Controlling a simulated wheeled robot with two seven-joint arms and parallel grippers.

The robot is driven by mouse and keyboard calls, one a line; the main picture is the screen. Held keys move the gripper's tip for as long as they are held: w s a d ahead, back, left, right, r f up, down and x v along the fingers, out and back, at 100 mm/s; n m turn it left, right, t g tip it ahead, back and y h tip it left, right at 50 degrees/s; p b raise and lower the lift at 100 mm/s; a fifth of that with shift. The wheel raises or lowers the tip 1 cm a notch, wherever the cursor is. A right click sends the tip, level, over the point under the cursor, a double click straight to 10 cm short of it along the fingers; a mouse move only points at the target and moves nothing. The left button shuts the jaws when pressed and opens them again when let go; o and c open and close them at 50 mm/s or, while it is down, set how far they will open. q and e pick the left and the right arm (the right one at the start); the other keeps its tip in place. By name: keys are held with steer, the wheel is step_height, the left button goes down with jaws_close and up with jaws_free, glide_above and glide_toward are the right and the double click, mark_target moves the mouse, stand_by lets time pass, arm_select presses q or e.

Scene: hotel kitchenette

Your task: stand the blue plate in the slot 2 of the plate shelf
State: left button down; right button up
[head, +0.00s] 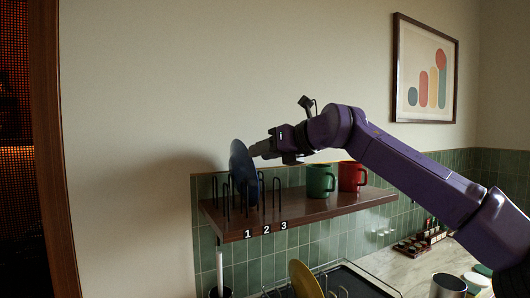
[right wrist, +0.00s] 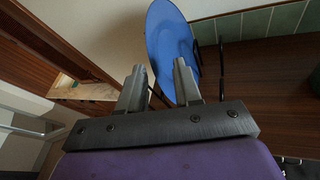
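The blue plate (head: 238,164) stands upright, slightly tilted, among the black wires of the plate shelf (head: 318,208). Wires cross its lower part, and I cannot tell surely which slot it stands in. The slot labels 1, 2 and 3 are on the shelf's front edge. My right gripper (head: 254,151) is at the plate's right side, near its rim. In the right wrist view the fingers (right wrist: 158,88) are apart, with the blue plate (right wrist: 168,40) just beyond them. I see no clear grip on it. My left gripper is not in view.
A green mug (head: 320,181) and a red mug (head: 352,177) stand on the shelf to the right of the wires, below my right arm. A yellow plate (head: 304,280) stands in a rack below. A metal canister (head: 448,286) is on the counter at the lower right.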

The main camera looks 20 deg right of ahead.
steer(key=b+v, duration=0.3)
steer(key=v, duration=0.7)
steer(key=shift+s+b, duration=0.2)
steer(key=shift+b, duration=0.1)
steer(key=shift+d+r, duration=0.1)
